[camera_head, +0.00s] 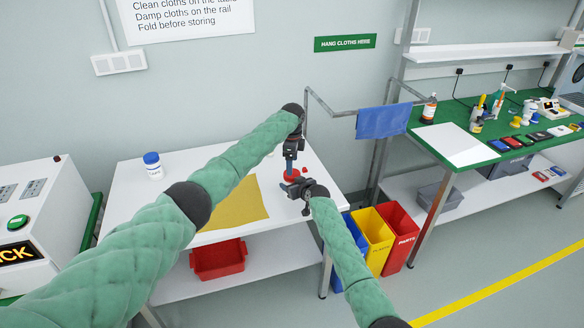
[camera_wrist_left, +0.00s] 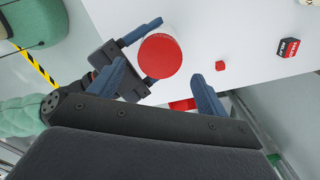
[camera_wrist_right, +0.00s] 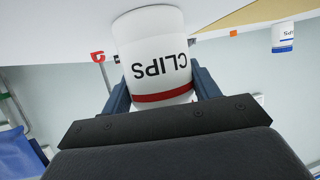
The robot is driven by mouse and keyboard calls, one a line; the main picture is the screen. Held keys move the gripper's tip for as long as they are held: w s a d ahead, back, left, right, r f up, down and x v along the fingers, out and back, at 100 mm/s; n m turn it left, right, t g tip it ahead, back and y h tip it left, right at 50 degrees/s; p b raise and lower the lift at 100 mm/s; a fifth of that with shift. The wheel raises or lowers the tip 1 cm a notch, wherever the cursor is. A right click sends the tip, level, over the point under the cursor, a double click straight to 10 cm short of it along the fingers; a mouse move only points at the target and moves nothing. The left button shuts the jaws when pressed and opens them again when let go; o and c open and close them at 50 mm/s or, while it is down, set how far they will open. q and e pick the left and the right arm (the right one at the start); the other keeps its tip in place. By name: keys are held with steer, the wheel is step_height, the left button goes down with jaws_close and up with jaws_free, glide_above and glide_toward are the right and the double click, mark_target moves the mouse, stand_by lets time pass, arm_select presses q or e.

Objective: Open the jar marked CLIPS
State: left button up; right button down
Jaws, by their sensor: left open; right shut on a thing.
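The white jar marked CLIPS (camera_wrist_right: 155,60) shows upside down in the right wrist view, with a red band around it. Its round red lid (camera_wrist_left: 160,56) is in place in the left wrist view, and it is partly hidden by my grippers in the head view (camera_head: 296,178). My right gripper (camera_head: 301,189) is shut on the jar's body, a finger on each side. My left gripper (camera_head: 289,170) points down over the lid. Its blue fingers are open and nothing is between them; the lid lies just beyond the fingertips in the left wrist view.
A white jar with a blue lid (camera_head: 152,165) stands at the table's back left. A yellow cloth (camera_head: 236,205) lies on the white table (camera_head: 125,205). Bins (camera_head: 400,232) stand to the right.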

arm_select(q)
step_height(320, 180, up, 2)
steer(key=shift+w+r+m, duration=0.15)
steer(key=shift+r+m, duration=0.1)
steer(key=shift+m, duration=0.85)
steer(key=shift+r+m, duration=0.3)
steer(key=shift+m, duration=0.2)
steer(key=shift+f, duration=3.9)
steer(key=c, duration=1)
steer(key=shift+n, duration=1.6)
steer(key=o, duration=1.1)
steer(key=shift+c, duration=0.2)
